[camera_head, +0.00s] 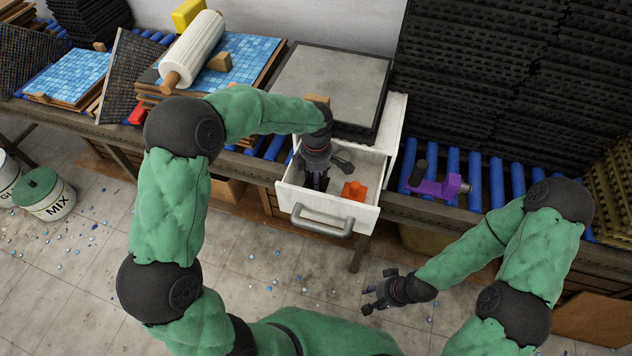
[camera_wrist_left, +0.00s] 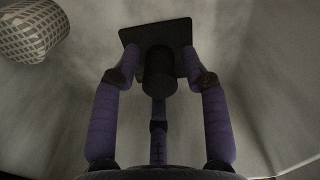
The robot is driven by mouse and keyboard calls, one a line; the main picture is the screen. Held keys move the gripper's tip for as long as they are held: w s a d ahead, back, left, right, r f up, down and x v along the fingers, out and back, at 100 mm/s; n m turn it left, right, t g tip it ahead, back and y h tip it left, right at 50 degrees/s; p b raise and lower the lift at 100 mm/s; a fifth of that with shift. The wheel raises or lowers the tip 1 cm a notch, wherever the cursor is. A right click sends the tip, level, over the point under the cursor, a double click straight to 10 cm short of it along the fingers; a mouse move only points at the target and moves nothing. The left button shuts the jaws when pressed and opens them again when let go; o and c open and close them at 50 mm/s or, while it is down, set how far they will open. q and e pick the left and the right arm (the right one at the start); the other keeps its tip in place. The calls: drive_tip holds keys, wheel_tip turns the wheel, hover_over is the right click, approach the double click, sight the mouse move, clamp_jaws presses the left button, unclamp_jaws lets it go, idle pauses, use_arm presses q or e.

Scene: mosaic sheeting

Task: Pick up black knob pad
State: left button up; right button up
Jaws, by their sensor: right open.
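The black knob pad (camera_wrist_left: 160,70), a dark square plate with a round knob, is straight ahead in the left wrist view. It lies in the open white drawer (camera_head: 322,213); in the head view my left gripper mostly hides it. My left gripper (camera_head: 316,182) reaches down into the drawer. In the left wrist view its fingers (camera_wrist_left: 162,78) stand apart on either side of the knob, with visible gaps, so it is open and holds nothing. My right gripper (camera_head: 369,298) is open and empty, low in front of the bench.
An orange block (camera_head: 354,190) lies in the drawer right of my left gripper. A patterned object (camera_wrist_left: 32,30) is at upper left in the wrist view. A purple tool (camera_head: 438,187) rests on blue rollers at right. A grey slab (camera_head: 330,85) sits above the drawer.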

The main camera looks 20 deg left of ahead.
use_arm(q)
clamp_jaws()
drive_tip(key=shift+r, duration=0.15)
